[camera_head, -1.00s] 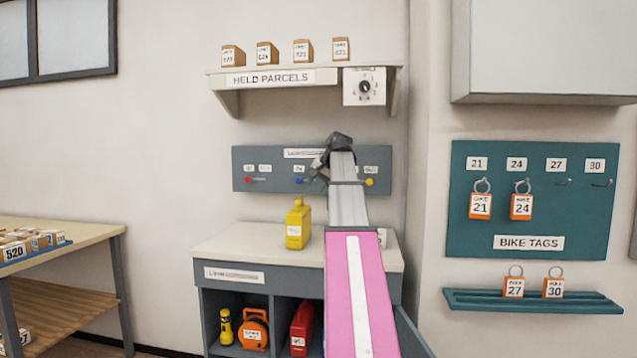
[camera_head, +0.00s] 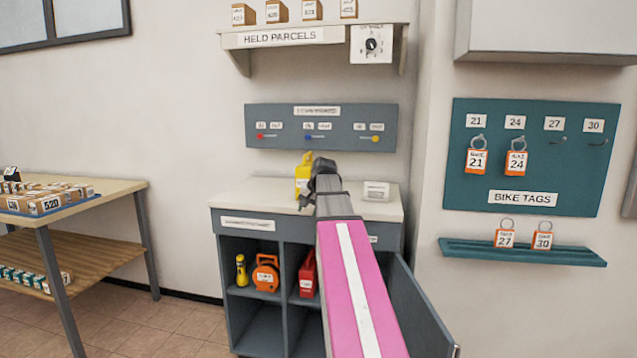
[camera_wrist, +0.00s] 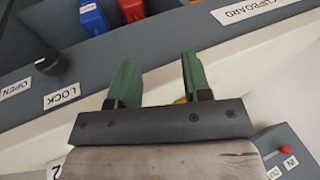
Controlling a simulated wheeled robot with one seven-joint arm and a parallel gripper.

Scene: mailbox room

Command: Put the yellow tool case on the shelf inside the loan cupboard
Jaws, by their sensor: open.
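The yellow tool case (camera_head: 303,172) stands upright on the worktop of the loan cupboard (camera_head: 230,200), partly hidden behind my gripper. My gripper (camera_head: 316,172) is just in front and to the right of the case in the head view. In the wrist view my gripper (camera_wrist: 159,62) shows two green fingers apart with nothing clasped. A yellow sliver (camera_wrist: 180,101) shows low beside the right finger, mostly hidden by the gripper body. The cupboard has open compartments with a shelf (camera_head: 252,294), and its door (camera_head: 420,310) hangs open at the right.
On the shelf stand a yellow torch (camera_head: 241,270), an orange reel (camera_head: 265,274) and a red case (camera_head: 307,275). A grey board with coloured knobs (camera_head: 320,128) is on the wall above the worktop. A parcel table (camera_head: 120,188) is at the left; floor between is clear.

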